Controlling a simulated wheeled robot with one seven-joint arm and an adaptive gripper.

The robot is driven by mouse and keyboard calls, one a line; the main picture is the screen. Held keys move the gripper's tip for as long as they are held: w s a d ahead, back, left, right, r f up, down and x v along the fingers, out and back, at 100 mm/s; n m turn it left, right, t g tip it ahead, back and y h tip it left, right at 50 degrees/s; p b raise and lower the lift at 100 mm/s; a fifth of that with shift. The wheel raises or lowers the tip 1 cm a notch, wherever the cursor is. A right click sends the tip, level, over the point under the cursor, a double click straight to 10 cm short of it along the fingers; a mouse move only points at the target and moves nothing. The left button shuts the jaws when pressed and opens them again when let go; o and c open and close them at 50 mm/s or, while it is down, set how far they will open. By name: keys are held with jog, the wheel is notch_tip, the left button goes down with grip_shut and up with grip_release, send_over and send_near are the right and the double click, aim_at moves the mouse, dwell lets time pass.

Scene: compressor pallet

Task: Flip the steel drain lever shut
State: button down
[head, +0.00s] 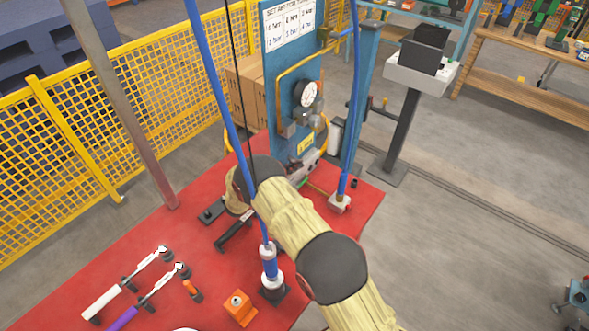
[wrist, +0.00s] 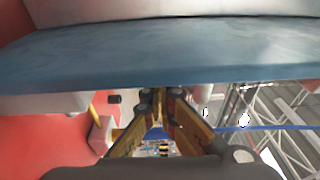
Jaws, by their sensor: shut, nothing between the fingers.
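The steel drain lever cannot be made out for certain in either view. In the head view, grey metal fittings (head: 303,163) show low on the blue panel (head: 283,75), partly behind my sleeved arm. In the wrist view, my gripper (wrist: 161,95) is shut and empty, its yellow-brown fingers meeting at dark tips. The tips are close to the edge of a wide blue surface (wrist: 200,60); I cannot tell whether they touch it. In the head view, my arm hides the fingers.
The red table (head: 140,275) holds wrenches (head: 150,287), an orange block (head: 239,308) and a blue-and-white upright fitting (head: 270,265). Blue hoses rise past my arm. A gauge (head: 305,93) is on the panel.

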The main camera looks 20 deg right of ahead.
jog(key=shift+w+d+h, duration=0.1)
jog(key=shift+d+h, duration=0.05)
jog(key=shift+h, duration=0.25)
dwell(1.2)
jog(key=v, duration=1.2)
